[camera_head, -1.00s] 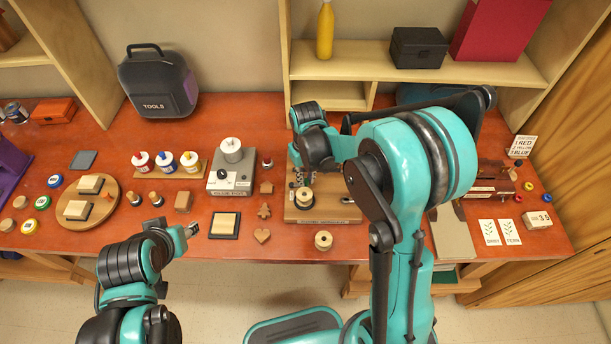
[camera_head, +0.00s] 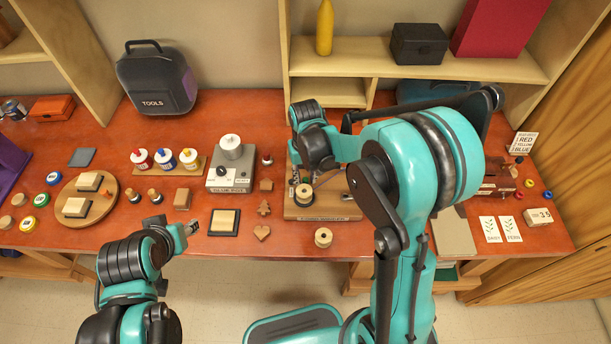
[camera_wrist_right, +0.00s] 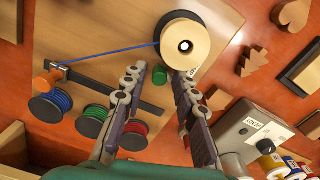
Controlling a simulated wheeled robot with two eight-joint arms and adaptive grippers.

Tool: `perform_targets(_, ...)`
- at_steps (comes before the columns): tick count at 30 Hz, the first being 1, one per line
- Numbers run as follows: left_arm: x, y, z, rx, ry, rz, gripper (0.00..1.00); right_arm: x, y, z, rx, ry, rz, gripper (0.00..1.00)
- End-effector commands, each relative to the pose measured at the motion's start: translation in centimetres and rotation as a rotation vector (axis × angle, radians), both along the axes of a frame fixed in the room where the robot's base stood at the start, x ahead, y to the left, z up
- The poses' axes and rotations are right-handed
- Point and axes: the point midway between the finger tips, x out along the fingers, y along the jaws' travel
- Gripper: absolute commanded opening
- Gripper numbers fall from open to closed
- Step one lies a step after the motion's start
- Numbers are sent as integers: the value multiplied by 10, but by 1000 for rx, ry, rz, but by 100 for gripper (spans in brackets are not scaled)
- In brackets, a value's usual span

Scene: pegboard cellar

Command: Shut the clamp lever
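The wooden winding board (camera_head: 335,211) lies on the bench, partly hidden by my right arm. In the right wrist view a small clamp (camera_wrist_right: 61,70) with an orange-ended lever (camera_wrist_right: 45,84) is at the left, with a blue cord (camera_wrist_right: 110,53) running from it to the large pale spool (camera_wrist_right: 186,46). How far the lever is shut, I cannot tell. My right gripper (camera_wrist_right: 159,77) is open and empty above the board, beside the spool and apart from the lever. A green knob (camera_wrist_right: 160,75) shows between its fingertips. My left gripper (camera_head: 189,228) is at the bench's front edge, its jaws unclear.
Green (camera_wrist_right: 56,101), blue (camera_wrist_right: 45,108) and red (camera_wrist_right: 132,138) spools sit near a black bar (camera_wrist_right: 150,106). A grey device (camera_head: 231,172) stands left of the board.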

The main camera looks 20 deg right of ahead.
Motion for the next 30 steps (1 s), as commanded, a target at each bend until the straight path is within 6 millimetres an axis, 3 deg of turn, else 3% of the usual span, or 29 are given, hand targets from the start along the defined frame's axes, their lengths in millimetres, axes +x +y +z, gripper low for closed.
perform_targets(11, 0, 0, 0, 0, 0, 0, 40, 1, 0, 5, 0, -1, 1, 36)
perform_targets(14, 0, 0, 0, 0, 0, 0, 40, 0, 0, 18, 0, -1, 1, 36)
perform_targets(24, 0, 0, 0, 0, 0, 0, 40, 0, 0, 90, 0, 0, 1, 36)
perform_targets(30, 0, 0, 0, 0, 0, 0, 40, 0, 0, 115, 0, 0, 0, 36)
